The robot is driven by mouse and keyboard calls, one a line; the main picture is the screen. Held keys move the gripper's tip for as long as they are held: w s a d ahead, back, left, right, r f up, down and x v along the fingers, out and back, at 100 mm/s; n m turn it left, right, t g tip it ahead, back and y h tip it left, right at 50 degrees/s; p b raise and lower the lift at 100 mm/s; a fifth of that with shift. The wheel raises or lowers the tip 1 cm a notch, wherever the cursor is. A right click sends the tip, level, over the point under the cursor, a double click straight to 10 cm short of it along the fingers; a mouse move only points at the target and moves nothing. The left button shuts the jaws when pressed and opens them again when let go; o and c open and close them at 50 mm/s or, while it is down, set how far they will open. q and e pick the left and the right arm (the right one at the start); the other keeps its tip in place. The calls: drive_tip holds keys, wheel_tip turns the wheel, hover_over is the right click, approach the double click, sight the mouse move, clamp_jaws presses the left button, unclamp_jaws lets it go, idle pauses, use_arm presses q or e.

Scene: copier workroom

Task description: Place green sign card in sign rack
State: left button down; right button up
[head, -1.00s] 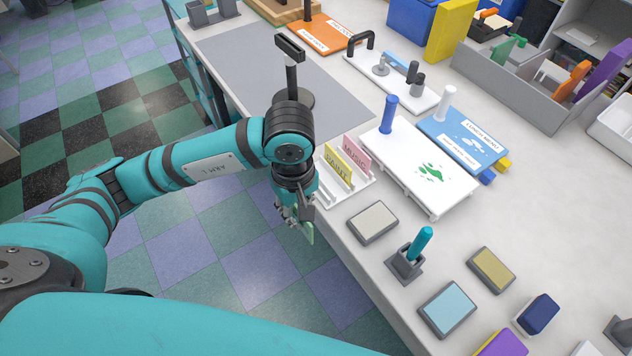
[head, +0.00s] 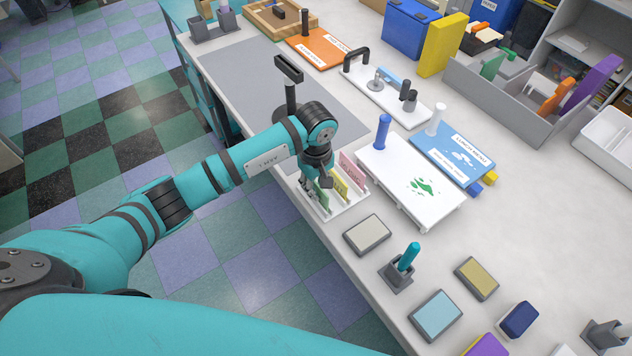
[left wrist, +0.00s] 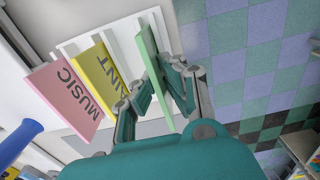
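The sign rack (head: 352,207), white and slotted, stands at the table's near left edge. It holds a yellow card (head: 338,186) reading "PAINT" and a pink card (head: 352,172) reading "MUSIC", both upright. My left gripper (head: 320,190) is over the rack's near-left end, shut on the green sign card (head: 322,199). In the left wrist view the green card (left wrist: 147,50) runs between the two fingertips (left wrist: 158,75), beside the yellow card (left wrist: 96,75) and roughly parallel to it, at the rack's end slot. Whether its lower edge is fully seated is hard to tell. My right gripper is out of view.
A grey-framed pad (head: 367,235) and a holder with a teal handle (head: 398,272) lie nearer. A black-topped post (head: 289,85) rises behind my left wrist. Floor lies left of the table edge.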

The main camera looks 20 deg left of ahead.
sight(316, 182)
use_arm(q)
drive_tip(key=shift+f, duration=0.1)
drive_tip(key=shift+f+b, duration=0.15)
drive_tip(key=shift+b, duration=0.15)
drive_tip(key=c, duration=1.5)
unclamp_jaws()
drive_tip(key=shift+r, duration=0.2)
drive_tip(key=shift+r, duration=0.15)
wheel_tip(316, 182, up, 11)
drive_tip(key=b, duration=0.3)
drive_tip(key=shift+f+b, duration=0.2)
drive_tip(key=shift+b, duration=0.15)
drive_tip(key=shift+r, duration=0.6)
